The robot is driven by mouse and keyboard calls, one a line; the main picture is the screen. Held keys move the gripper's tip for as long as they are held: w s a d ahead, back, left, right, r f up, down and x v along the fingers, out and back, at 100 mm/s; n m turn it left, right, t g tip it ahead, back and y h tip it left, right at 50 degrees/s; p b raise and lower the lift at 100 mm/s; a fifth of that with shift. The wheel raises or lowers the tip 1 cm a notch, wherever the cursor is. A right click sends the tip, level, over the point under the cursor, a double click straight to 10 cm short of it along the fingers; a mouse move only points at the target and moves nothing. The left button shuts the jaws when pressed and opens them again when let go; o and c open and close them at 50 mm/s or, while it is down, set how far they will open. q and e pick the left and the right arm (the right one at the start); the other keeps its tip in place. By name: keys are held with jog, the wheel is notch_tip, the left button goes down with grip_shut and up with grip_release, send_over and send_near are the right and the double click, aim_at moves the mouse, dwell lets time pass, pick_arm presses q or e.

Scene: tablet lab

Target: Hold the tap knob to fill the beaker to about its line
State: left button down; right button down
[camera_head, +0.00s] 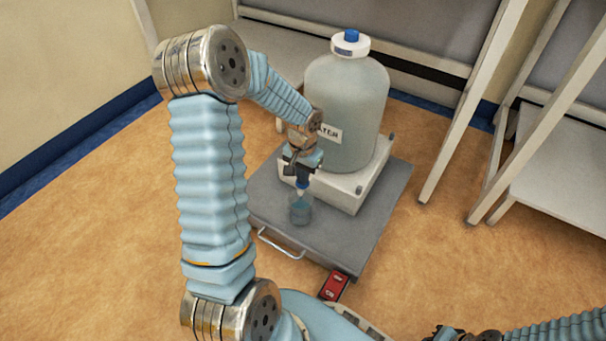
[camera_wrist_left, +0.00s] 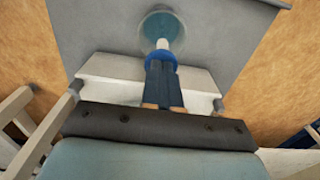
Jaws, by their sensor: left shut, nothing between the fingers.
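The beaker (camera_head: 300,209) stands on the grey platform under the tap, with bluish water in it; its line cannot be made out. In the left wrist view the beaker (camera_wrist_left: 160,22) shows from above, beyond the tap's pale spout. The blue tap knob (camera_head: 302,184) is just above the beaker and also shows in the left wrist view (camera_wrist_left: 161,58). My left gripper (camera_head: 300,174) is shut and empty, its fingertips right over the knob and seeming to touch it. My right gripper (camera_head: 455,335) is only partly in view at the bottom edge; its jaws cannot be judged.
A large water bottle (camera_head: 348,95) with a blue cap sits on a white base (camera_head: 345,190) behind the tap. The grey platform (camera_head: 350,238) has a metal handle (camera_head: 281,244) in front. A red box (camera_head: 334,287) is near its front corner. Pale benches stand behind and right.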

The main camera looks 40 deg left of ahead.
pick_arm(q)
jog(key=shift+s+f, duration=0.3)
jog(key=shift+f, duration=0.05)
jog(key=r+p, duration=0.4)
jog(key=r, duration=0.1)
jog(key=shift+w+r, duration=0.1)
jog(key=shift+w, duration=0.1)
notch_tip(320, 180, up, 10)
jog(key=p, duration=0.1)
jog(key=shift+f, duration=0.25)
jog(key=shift+w, duration=0.1)
jog(key=s+d+f+h+p, duration=0.2)
jog(key=d+f, duration=0.4)
jog(key=d, duration=0.3)
jog(key=s+d+f+h+p, duration=0.1)
jog(key=s+d+f+p, duration=0.15)
jog(key=d+f, duration=0.5)
jog(key=s+d+f+h+p, duration=0.1)
jog(key=s+d+f+p, duration=0.2)
jog(key=s+d, duration=0.6)
jog(key=shift+s+f+n+t, duration=0.3)
jog(key=shift+f+t, duration=0.1)
jog(key=shift+f, duration=0.4)
jog(key=shift+w, duration=0.1)
